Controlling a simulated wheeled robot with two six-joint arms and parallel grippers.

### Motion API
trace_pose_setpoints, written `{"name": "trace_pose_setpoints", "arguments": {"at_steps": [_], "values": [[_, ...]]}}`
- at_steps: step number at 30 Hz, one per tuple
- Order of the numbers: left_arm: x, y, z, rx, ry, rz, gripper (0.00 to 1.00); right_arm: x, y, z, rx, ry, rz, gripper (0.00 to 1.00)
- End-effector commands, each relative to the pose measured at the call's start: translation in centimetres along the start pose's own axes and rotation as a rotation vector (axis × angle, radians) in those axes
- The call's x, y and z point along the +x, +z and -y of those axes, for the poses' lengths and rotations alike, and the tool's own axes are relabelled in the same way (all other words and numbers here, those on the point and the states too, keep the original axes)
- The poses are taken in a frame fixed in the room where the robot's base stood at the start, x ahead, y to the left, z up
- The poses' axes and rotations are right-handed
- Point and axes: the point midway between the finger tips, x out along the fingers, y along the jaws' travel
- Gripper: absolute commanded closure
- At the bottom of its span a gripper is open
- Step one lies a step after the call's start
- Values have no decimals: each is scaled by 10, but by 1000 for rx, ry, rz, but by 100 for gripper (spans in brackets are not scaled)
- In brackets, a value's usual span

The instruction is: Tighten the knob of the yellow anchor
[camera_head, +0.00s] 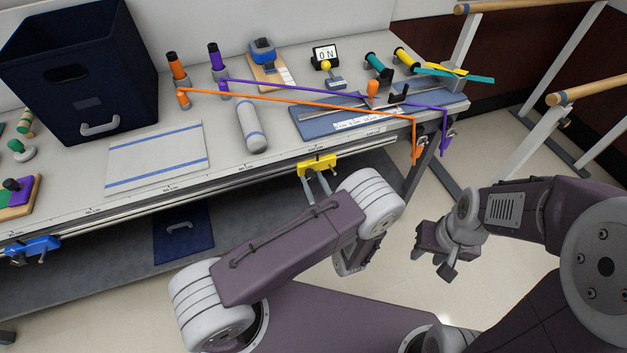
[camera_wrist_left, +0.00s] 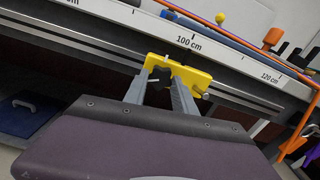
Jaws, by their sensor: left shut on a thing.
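The yellow anchor (camera_head: 318,164) is clamped on the front rail of the bench, above my left gripper. It also shows in the left wrist view (camera_wrist_left: 198,79), near the 100 cm mark. My left gripper (camera_head: 316,180) reaches up to the anchor from below. In the left wrist view its two fingers (camera_wrist_left: 161,84) stand on either side of a dark knob (camera_wrist_left: 162,74) under the anchor and are shut on it. The fingers partly hide the knob. My right gripper (camera_head: 431,262) hangs over the floor right of the bench, empty, with its fingers apart.
A blue anchor (camera_head: 33,249) sits on the same rail at the far left. Orange (camera_head: 300,104) and purple bands stretch across the bench top to its right end. A dark blue bin (camera_head: 75,75) stands at the back left. Wooden-topped parallel bars (camera_head: 590,82) stand on the right.

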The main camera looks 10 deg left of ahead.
Motion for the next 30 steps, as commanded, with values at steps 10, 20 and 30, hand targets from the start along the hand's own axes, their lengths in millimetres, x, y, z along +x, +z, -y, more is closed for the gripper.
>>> {"name": "trace_pose_setpoints", "arguments": {"at_steps": [10,20,30], "values": [[0,2,0,298,0,-1,100,-16,-2,0,0,0,0,64],[0,2,-1,611,0,0,100,-28,-3,1,0,0,0,64],[0,2,-2,934,0,0,100,-37,-4,1,0,0,0,64]]}}
